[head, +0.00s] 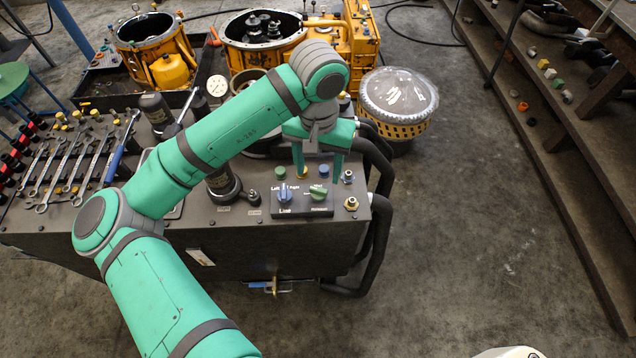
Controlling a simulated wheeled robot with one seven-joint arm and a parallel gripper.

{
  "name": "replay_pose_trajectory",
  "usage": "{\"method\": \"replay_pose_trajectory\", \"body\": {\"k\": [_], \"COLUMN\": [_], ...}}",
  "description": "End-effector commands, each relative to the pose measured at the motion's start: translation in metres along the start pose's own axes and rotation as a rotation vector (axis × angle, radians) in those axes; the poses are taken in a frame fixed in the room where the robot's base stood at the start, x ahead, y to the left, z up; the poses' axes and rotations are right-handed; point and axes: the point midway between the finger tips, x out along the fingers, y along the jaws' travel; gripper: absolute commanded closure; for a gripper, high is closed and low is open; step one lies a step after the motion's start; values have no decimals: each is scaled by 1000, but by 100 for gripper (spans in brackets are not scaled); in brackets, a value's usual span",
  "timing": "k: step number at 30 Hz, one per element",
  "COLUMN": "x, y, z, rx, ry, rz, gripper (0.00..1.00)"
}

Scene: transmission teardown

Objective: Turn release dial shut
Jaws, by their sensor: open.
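A dark control panel (300,211) sits at the right end of the workbench top. It carries a blue dial (284,194) with "Line" below it and a green dial (318,193) to the right, whose label is too small to read surely. The green knob looks turned at a slant. My gripper (318,176) points down just behind and above the green dial, its two teal fingers spread apart with nothing between them. The fingers appear clear of the dial, though their exact height is hard to judge.
A green button (280,172) and a blue button (323,171) sit behind the panel, close to my fingers. Brass fittings (351,203) stand to its right, and a dark cylinder (222,181) to its left. Thick black hoses (376,225) run down the bench's right side. Wrenches (60,165) lie left.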

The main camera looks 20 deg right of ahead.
Motion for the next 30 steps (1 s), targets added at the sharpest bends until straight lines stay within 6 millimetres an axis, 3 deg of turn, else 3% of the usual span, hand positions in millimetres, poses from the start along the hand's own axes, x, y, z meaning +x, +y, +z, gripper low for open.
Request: {"method": "replay_pose_trajectory", "body": {"k": [6,12,25,30], "x": [39,63,73,72], "y": [0,1,1,0], "z": [0,0,0,0], "rx": [0,1,3,0], "ry": [-1,-1,1,1], "rz": [2,2,2,2], "gripper": [45,45,45,84]}}
